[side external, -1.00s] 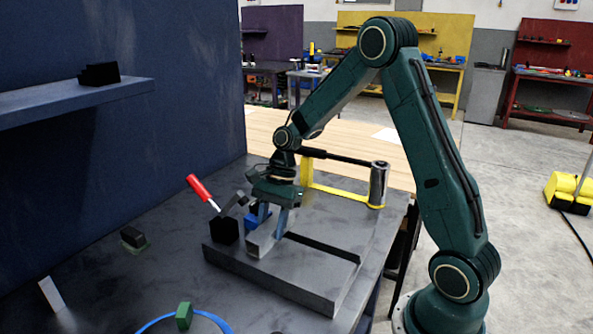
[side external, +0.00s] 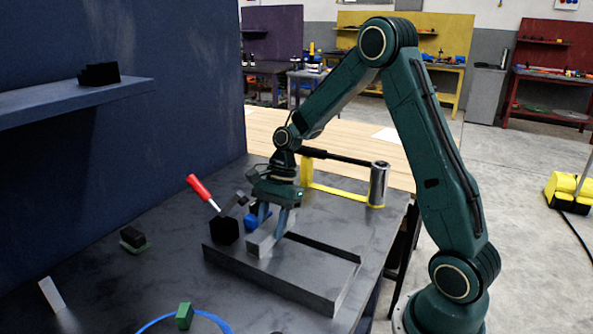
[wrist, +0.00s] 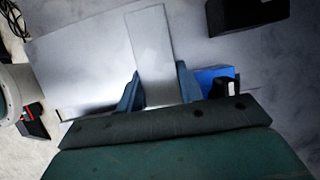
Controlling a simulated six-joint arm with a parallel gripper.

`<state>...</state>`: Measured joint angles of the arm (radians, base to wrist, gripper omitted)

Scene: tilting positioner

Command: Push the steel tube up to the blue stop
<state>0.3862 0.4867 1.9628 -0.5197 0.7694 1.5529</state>
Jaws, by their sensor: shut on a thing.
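The steel tube (side external: 264,241) is a pale grey square bar lying on the dark fixture plate (side external: 300,272). My gripper (side external: 272,224) points down and is shut on the tube, one finger on each side. In the wrist view the tube (wrist: 152,45) runs away from the gripper (wrist: 160,88) between the two blue-grey fingers. The blue stop (side external: 252,219) is just left of and behind the fingers. In the wrist view the stop (wrist: 218,74) is right of the right finger, partly hidden by the gripper. I cannot tell whether tube and stop touch.
A black clamp block (side external: 224,231) with a red-handled lever (side external: 201,188) stands at the plate's left end. A raised rail edges the plate's right side. A chrome cylinder (side external: 378,183) and yellow bracket (side external: 340,191) stand behind right. Small green blocks (side external: 184,315) lie in front.

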